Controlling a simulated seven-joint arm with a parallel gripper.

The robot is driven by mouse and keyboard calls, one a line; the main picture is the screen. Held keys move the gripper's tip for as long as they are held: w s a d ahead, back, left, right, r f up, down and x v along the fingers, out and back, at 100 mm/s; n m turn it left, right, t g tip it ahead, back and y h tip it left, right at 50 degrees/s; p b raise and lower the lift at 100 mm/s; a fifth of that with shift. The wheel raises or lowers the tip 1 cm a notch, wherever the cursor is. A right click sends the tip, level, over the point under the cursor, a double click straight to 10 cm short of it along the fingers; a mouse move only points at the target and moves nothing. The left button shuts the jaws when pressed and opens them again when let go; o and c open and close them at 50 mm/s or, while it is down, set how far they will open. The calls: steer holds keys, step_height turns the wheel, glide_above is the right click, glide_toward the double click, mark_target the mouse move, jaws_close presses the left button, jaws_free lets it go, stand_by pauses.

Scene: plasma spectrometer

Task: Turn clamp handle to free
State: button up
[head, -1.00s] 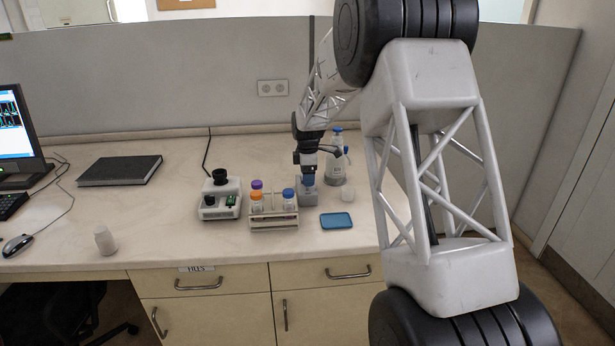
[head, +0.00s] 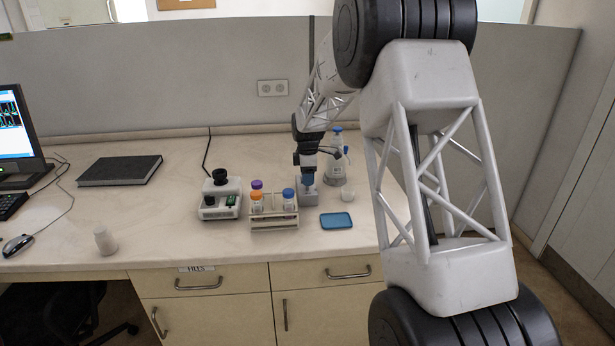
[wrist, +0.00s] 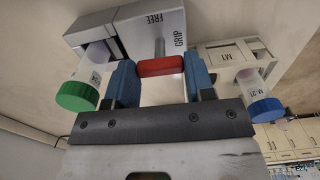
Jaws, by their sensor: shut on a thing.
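The clamp is a grey block (head: 310,198) on the bench, right of the tube rack; the wrist view shows it up close (wrist: 110,27). Its face carries the words FREE and GRIP. A red handle (wrist: 160,66) on a grey stem lies crosswise, nearest the GRIP word. My gripper (wrist: 160,74) is shut on the handle, a blue finger at each end. In the head view my gripper (head: 308,180) hides the handle. A green-capped tube (wrist: 78,95) sits at the clamp's side in the wrist view.
The tube rack (head: 275,224) holds tubes with purple, orange and blue caps. The blue-capped tube M-21 (wrist: 262,106) is close to my right finger in the wrist view. A blue tray (head: 337,221), a blue-capped bottle (head: 336,174) and a small instrument (head: 220,198) stand nearby.

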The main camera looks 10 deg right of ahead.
steer(key=shift+m, duration=0.3)
steer(key=m, duration=1.2)
steer(key=shift+m, duration=0.3)
steer(key=m, duration=0.4)
steer(key=shift+m, duration=0.3)
steer(key=o, duration=0.9)
steer(key=shift+r, duration=0.15)
